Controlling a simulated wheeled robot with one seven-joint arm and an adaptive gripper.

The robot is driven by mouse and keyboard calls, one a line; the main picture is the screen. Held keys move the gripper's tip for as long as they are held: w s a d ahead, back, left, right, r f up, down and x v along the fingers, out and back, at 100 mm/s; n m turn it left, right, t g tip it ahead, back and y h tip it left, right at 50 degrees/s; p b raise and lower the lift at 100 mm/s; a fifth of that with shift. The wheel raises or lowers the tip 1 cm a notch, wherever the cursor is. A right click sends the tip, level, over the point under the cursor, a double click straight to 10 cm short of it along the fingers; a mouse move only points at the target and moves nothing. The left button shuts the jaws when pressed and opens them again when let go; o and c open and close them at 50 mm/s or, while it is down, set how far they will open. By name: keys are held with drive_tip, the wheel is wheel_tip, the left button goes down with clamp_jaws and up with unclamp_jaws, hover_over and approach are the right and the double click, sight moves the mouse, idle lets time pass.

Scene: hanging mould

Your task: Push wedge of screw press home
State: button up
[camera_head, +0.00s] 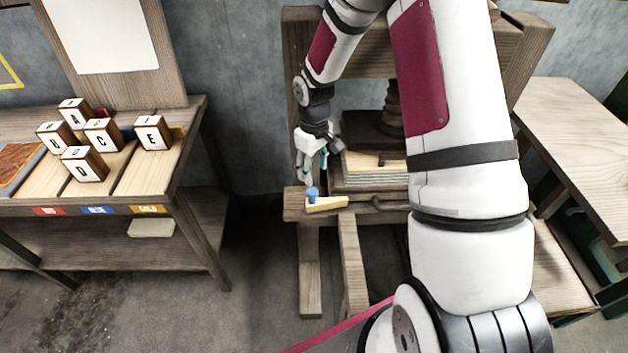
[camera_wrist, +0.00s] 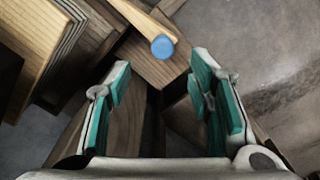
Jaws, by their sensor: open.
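The wooden screw press (camera_head: 300,100) stands in the middle of the head view, partly hidden behind my arm. A pale wooden wedge (camera_head: 327,204) with a blue knob (camera_head: 312,192) lies on the press's front ledge, at its left end. In the wrist view the wedge (camera_wrist: 140,20) and its round blue knob (camera_wrist: 162,47) show at the top, beyond the fingertips. My gripper (camera_head: 312,172) is just above and behind the knob in the head view. In the wrist view its teal-padded fingers (camera_wrist: 158,82) are apart with nothing between them. The wedge's far end is cut off in the wrist view.
A layered wooden stack (camera_head: 375,165) sits in the press, beside my gripper. A dark hooked bar (camera_head: 385,203) lies along the ledge right of the wedge. A table with lettered blocks (camera_head: 102,135) stands left, a wooden bench (camera_head: 575,125) right. Open floor lies left of the press.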

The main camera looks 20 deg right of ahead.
drive_tip(key=shift+r, duration=1.9)
drive_tip(key=s+a+r+m+t, duration=0.1)
drive_tip(key=s+r, duration=0.2)
drive_tip(key=r, duration=0.3)
drive_tip(key=s+r+h, duration=0.1)
drive_tip(key=s+r, duration=0.2)
drive_tip(key=r, duration=0.4)
drive_tip(key=s+a+r+m+t, duration=0.1)
drive_tip(key=s+r, duration=0.3)
drive_tip(key=r, duration=0.2)
drive_tip(key=s+a+r+m+t, duration=0.1)
drive_tip(key=s+r, duration=0.3)
drive_tip(key=s, duration=0.5)
drive_tip(key=s+a+r+m+t+y, duration=0.1)
drive_tip(key=s+a+r, duration=0.2)
drive_tip(key=s, duration=0.6)
drive_tip(key=shift+s+r, duration=0.2)
drive_tip(key=shift+r, duration=0.25)
drive_tip(key=shift+c, duration=0.3)
